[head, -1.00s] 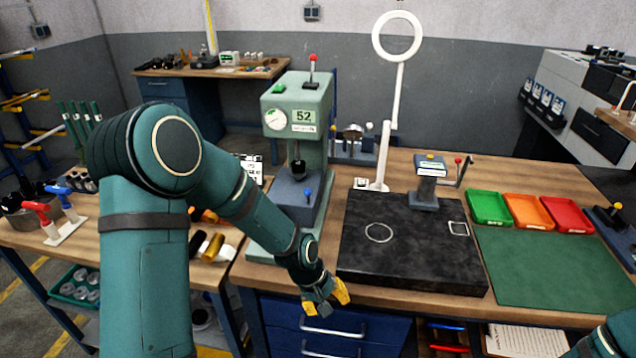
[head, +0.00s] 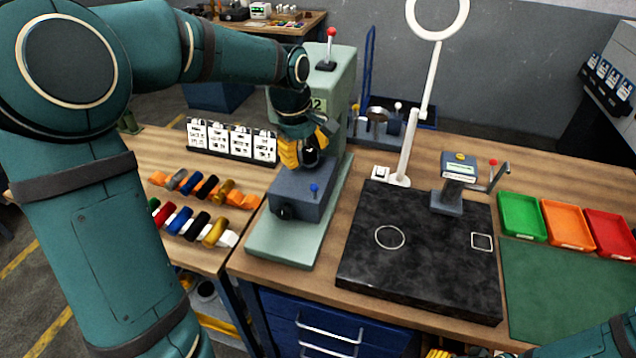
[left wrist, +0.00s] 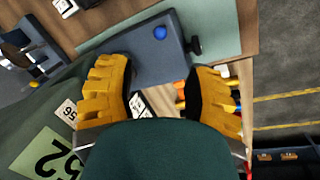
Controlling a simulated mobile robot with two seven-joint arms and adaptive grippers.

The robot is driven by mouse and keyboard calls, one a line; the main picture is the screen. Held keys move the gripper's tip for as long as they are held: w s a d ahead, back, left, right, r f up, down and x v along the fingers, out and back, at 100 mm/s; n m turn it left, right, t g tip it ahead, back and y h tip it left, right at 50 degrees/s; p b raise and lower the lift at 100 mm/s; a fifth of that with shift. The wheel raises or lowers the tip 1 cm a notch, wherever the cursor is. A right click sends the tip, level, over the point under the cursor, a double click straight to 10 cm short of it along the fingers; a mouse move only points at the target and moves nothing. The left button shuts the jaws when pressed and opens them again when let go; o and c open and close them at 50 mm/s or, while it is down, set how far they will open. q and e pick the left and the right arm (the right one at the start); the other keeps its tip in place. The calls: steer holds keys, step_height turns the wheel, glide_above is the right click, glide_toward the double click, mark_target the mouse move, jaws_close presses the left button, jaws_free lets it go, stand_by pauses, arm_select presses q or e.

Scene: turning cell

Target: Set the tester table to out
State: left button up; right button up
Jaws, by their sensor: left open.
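The green tester (head: 336,125) stands on the bench, its number label partly covered by my left arm. Its blue-grey table (head: 300,192) is a block low on the front, with a blue ball knob (head: 315,188) on top and a black knob (head: 283,212) on its front. My left gripper (head: 304,150) is open and empty, above the back of the block and in front of the tester's body. In the left wrist view the block (left wrist: 150,55) shows beyond the yellow fingers, with its blue knob (left wrist: 160,33). Only yellow tips of my right gripper (head: 440,353) show at the bottom edge.
A black stone plate (head: 420,260) with a small stand (head: 456,180) lies right of the tester. A white ring lamp (head: 408,140) rises behind it. Coloured rolls (head: 190,205) and white cards (head: 232,140) are to the left. Green, orange and red trays are at right.

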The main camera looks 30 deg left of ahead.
mark_target(314, 184)
arm_select(q)
steer(key=f, duration=0.4)
steer(key=w+f, duration=0.1)
steer(key=f, duration=0.3)
steer(key=w+f+b, duration=0.1)
steer(key=f, duration=0.3)
steer(key=shift+w+d, duration=0.1)
steer(key=shift+d, duration=0.3)
jaws_close()
